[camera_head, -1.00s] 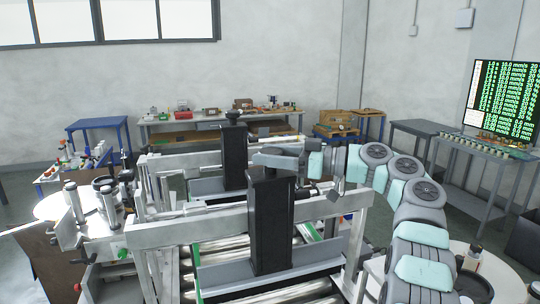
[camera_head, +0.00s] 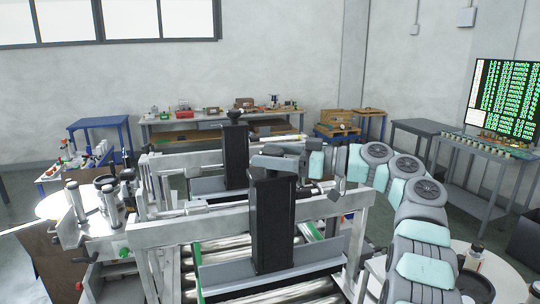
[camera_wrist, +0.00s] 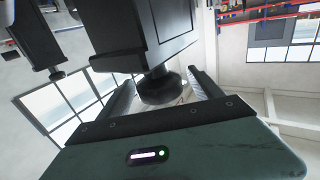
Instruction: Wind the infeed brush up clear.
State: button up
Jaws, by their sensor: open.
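Two black upright columns stand on the roller conveyor frame, a near one (camera_head: 272,225) and a far one (camera_head: 235,155). The far column has a black round knob (camera_head: 234,116) on top. My gripper (camera_head: 274,161) is at the top of the near column, where it hides that column's knob in the head view. In the wrist view, which looks upside down, this black knob (camera_wrist: 162,90) sits between my two open fingers (camera_wrist: 163,80). Gaps seem to show beside it; contact cannot be told. A long grey bar (camera_head: 270,278) runs across the rollers at the near column's foot; bristles cannot be made out.
A grey crossbeam (camera_head: 165,231) passes just behind the near column. Metal posts with handles (camera_head: 76,200) stand at the left. A monitor (camera_head: 507,98) stands at the right. Workbenches (camera_head: 215,125) line the back wall. The space above the columns is clear.

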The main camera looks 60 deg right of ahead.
jog(key=s+d, duration=0.2)
jog(key=s, duration=0.8)
jog(key=shift+s+p, duration=0.3)
jog(key=shift+p, duration=0.1)
